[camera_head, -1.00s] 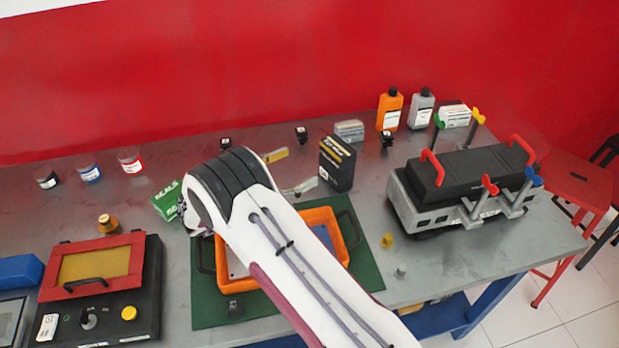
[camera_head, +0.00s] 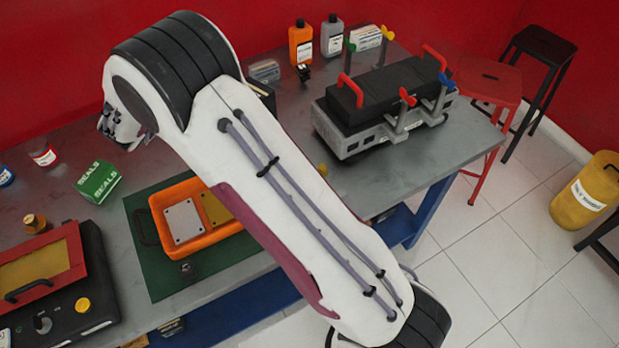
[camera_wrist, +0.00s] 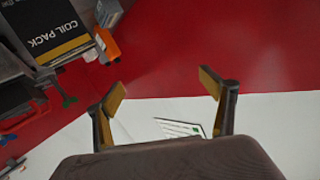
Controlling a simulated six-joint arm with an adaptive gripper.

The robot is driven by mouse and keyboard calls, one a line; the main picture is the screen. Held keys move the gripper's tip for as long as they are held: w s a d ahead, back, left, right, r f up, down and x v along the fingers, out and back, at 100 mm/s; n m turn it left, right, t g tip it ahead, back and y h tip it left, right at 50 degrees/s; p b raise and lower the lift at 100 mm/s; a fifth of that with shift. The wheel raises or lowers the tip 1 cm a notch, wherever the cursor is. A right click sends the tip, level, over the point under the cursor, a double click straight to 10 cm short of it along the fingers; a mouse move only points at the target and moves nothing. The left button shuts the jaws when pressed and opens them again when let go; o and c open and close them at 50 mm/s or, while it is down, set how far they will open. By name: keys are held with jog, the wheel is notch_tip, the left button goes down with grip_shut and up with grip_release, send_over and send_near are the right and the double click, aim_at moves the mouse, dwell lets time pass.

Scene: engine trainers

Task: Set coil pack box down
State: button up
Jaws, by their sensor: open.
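The coil pack box (camera_wrist: 52,28) is black with a yellow band and "COIL PACK" lettering, at the upper left of the wrist view. In the head view only a dark edge of it (camera_head: 264,95) shows behind my arm, on the grey bench; most of it is hidden. My gripper (camera_wrist: 161,95) is open, with nothing between its fingers, and is clear of the box. In the head view the gripper (camera_head: 122,128) is partly hidden by my wrist, at the upper left.
A green seals box (camera_head: 98,182) sits near an orange tray (camera_head: 205,241) on a green mat (camera_head: 143,272). An engine block (camera_head: 375,130) with upright coloured handles stands at right. Orange (camera_head: 300,42) and grey bottles (camera_head: 331,36) stand at the back.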

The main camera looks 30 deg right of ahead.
jog(key=s+a+r+n+t+y, duration=0.2)
jog(key=a+r+n+y, duration=0.15)
jog(key=r+y, duration=0.6)
jog(key=s+a+r+n+g+y, duration=0.1)
jog(key=s+r+n+g+y, duration=0.1)
jog(key=s+r+n, duration=0.65)
jog(key=s+d+f+g, duration=0.2)
jog(key=s+d+f, duration=0.1)
jog(key=s, duration=0.9)
jog(key=s+d+f+g+h, duration=0.1)
jog(key=s+d+f+g, duration=0.1)
jog(key=s, duration=1.1)
jog(key=s+d+f+m+g, duration=0.1)
jog(key=s+d+f, duration=0.4)
jog(key=s, duration=0.7)
jog(key=shift+s+f+g, duration=0.3)
jog(key=shift+f+g, duration=0.55)
jog(key=shift+g, duration=0.05)
